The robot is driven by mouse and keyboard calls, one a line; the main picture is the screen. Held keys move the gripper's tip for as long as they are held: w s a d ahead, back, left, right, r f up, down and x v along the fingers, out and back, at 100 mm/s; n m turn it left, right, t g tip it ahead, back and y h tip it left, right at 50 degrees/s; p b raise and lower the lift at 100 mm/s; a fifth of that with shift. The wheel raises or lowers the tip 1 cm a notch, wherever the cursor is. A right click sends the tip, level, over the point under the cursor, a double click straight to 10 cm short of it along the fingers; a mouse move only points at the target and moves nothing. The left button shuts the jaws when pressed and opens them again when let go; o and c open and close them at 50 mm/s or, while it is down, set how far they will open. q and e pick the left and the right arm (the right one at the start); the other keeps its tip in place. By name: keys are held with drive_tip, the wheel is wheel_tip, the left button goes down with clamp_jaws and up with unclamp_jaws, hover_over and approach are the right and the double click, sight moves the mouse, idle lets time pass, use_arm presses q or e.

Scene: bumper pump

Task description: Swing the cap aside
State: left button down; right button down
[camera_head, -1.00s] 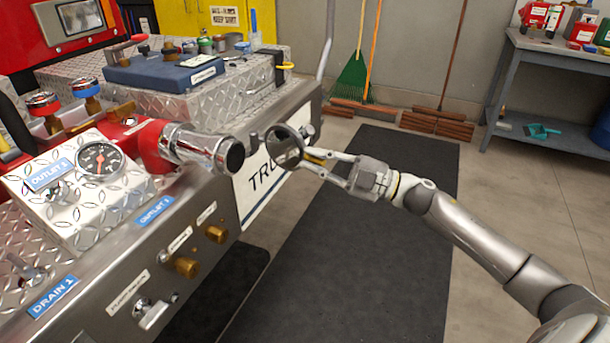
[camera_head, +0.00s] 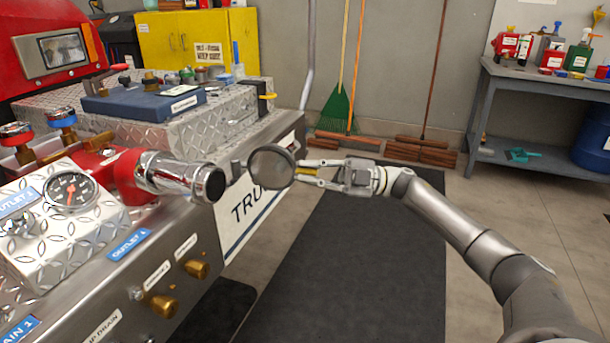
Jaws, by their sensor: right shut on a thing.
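The cap (camera_head: 271,167) is a round grey disc with a darker rim. It stands apart from the chrome outlet pipe (camera_head: 178,178), to the right of the pipe's dark open end. My right gripper (camera_head: 303,172) is shut on the right edge of the cap, its arm coming in from the right. A small dark post (camera_head: 236,168) shows between the pipe and the cap; I cannot tell whether it joins them. My left gripper is not in view.
The metal bumper (camera_head: 215,235) with brass knobs (camera_head: 167,305) lies below the pipe. A dark mat (camera_head: 345,255) covers the floor. Brooms (camera_head: 425,150) lean on the back wall, and a grey workbench (camera_head: 530,78) stands at the right. A blue case (camera_head: 140,100) rests behind the pipe.

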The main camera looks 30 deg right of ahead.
idle(0.3)
drive_tip(key=c, duration=1.5)
unclamp_jaws()
drive_tip(key=shift+w+a, duration=0.15)
drive_tip(key=shift+o, duration=0.2)
drive_tip(key=v, duration=1.2)
drive_tip(key=shift+f, duration=0.1)
